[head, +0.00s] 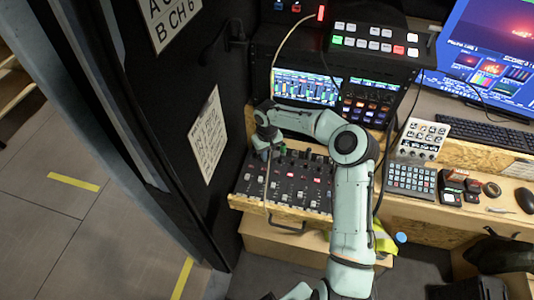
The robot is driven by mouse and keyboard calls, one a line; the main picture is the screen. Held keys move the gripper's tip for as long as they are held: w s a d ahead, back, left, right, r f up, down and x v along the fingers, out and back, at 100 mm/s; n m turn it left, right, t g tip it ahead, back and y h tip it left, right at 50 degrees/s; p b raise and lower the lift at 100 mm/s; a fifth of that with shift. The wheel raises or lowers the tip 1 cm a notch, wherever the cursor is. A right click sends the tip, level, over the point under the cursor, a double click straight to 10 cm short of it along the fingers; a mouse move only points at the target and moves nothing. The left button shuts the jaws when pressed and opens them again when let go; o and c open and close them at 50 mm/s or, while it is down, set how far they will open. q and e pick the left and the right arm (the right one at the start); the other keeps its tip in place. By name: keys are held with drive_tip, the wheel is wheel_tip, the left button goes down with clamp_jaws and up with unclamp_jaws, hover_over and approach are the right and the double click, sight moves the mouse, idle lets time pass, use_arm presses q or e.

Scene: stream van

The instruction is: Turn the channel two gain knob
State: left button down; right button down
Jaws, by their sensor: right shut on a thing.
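The audio mixer (302,187) is a black panel with rows of small knobs and red-lit buttons, set in a wooden tray left of the desk. My right arm reaches up over it and bends back to the left. My right gripper (265,155) points down at the mixer's upper left corner and is shut on a small knob there. The gripper hides that knob, and the channel labels are too small to read. My left gripper is out of view.
A rack with lit screens (306,88) and a button switcher (374,40) stands behind the mixer. A dark wall with a paper sign (207,135) is close on the left. A cable hangs near the gripper. A keypad (411,180) and keyboard (484,131) lie right.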

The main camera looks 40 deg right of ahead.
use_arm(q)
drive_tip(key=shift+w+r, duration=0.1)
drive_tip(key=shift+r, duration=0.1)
use_arm(e)
drive_tip(key=shift+n, duration=0.4)
drive_tip(key=n+p, duration=0.1)
drive_tip(key=n, duration=0.1)
drive_tip(key=shift+r+n, duration=0.1)
drive_tip(key=shift+n, duration=0.2)
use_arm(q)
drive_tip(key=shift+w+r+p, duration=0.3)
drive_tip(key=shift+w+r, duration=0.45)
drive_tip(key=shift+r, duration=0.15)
use_arm(e)
drive_tip(key=shift+n, duration=1.2)
drive_tip(key=c, duration=1.1)
unclamp_jaws()
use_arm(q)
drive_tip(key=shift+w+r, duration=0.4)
use_arm(e)
wheel_tip(320, 180, up, 13)
drive_tip(key=shift+r, duration=0.1)
